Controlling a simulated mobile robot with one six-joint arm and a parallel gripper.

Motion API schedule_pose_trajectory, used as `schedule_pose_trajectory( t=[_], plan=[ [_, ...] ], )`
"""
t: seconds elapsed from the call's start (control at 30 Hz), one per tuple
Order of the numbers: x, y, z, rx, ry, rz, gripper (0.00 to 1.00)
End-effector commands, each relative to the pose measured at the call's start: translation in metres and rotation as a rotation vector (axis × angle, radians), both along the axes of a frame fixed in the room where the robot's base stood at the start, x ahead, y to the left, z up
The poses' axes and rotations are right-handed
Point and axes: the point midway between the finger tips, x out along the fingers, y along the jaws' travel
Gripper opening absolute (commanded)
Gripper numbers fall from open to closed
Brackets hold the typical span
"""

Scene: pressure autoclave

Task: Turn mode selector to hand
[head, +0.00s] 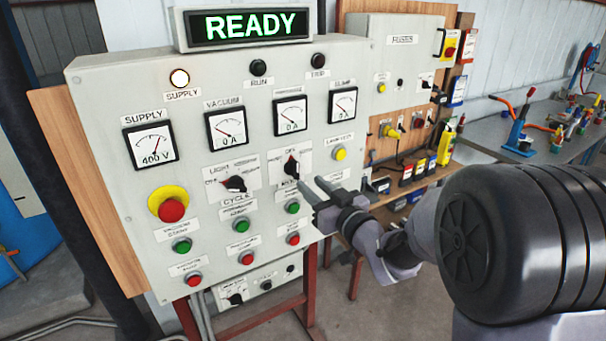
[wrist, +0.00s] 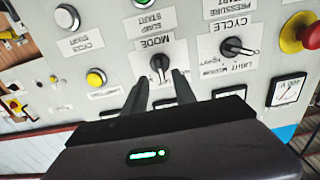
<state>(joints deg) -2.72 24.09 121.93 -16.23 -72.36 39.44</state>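The mode selector (head: 291,166) is a black rotary knob on a white label plate on the grey control panel (head: 110,100). It also shows in the upside-down wrist view (wrist: 159,63), beside the word MODE. Its pointer seems to stand about upright, toward the OFF mark; the side labels are too small or hidden to read. My gripper (head: 311,184) is in front of the panel, just below and right of the knob in the head view. In the wrist view my gripper (wrist: 159,80) is open, its two fingers apart on either side of the knob's lower end. Contact cannot be told.
The cycle selector (head: 235,184) is a similar knob to the left. Green start buttons (head: 292,207) and red buttons (head: 293,239) sit below; a yellow button (head: 340,153) is to the right. A red emergency stop (head: 171,209) is at left. The display (head: 249,25) reads READY.

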Motion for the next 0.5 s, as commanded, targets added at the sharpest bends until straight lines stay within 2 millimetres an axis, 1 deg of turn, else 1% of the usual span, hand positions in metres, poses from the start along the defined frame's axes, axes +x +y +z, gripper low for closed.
schedule_pose_trajectory(
  t=[0.03,0.1,0.2,0.33,0.5],
  plan=[
    [0.010,0.008,0.000,-0.001,-0.001,0.002,0.33],
    [0.024,0.017,0.000,-0.001,-0.001,0.001,0.33],
    [0.038,0.026,0.000,0.001,-0.001,0.000,0.33],
    [0.048,0.032,0.000,0.000,0.000,-0.001,0.33],
    [0.051,0.034,0.000,-0.001,-0.001,-0.002,0.33]
  ],
)
